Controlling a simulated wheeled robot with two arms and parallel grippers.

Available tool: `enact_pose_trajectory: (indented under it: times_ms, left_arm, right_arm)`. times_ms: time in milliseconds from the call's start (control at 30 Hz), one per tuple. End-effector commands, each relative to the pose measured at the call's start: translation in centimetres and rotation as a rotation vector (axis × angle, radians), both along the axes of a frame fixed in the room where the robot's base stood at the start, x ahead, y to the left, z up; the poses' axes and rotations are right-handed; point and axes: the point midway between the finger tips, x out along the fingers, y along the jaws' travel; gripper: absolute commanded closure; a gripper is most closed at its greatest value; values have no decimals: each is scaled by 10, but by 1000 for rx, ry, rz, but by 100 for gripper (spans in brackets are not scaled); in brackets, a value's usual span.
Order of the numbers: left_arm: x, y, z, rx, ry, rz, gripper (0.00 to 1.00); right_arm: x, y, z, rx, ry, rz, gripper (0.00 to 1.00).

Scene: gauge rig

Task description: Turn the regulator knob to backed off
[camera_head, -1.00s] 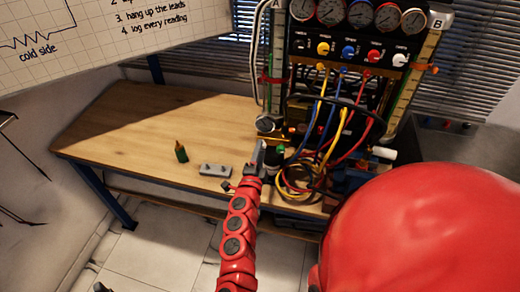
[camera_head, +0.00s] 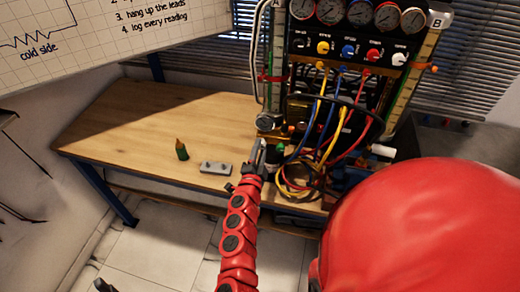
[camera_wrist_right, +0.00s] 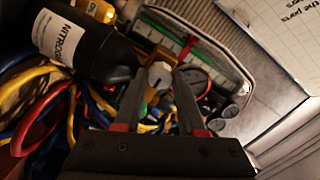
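In the right wrist view a pale grey knob (camera_wrist_right: 159,75) sits on a brass-coloured fitting, in line with the gap between my fingertips. I take it to be the regulator knob. In the head view a round silver part (camera_head: 267,122) at the lower left of the gauge rig may be this knob. My right gripper (camera_head: 260,152) points up at the rig just below that part. Its two fingers are apart in the wrist view (camera_wrist_right: 159,84). I cannot tell whether they touch the knob. My left gripper is not in view.
Coloured hoses (camera_head: 318,165) hang at the rig's front. In the wrist view a black bottle (camera_wrist_right: 85,45) is close left of the gripper. A green bottle (camera_head: 181,150) and a grey block (camera_head: 215,168) stand on the wooden table (camera_head: 130,135), whose left part is clear.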

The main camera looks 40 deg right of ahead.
Motion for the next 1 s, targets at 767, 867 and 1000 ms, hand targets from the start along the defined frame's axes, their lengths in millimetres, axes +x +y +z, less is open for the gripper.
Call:
enact_pose_trajectory:
  times_ms: [767, 867, 1000]
  left_arm:
    - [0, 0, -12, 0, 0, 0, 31]
    - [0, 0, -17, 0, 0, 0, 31]
    - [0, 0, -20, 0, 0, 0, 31]
  right_arm:
    - [-26, 31, -4, 3, 0, 5, 31]
    - [-42, 44, -4, 2, 1, 2, 31]
    - [-60, 65, -3, 2, 2, 6, 31]
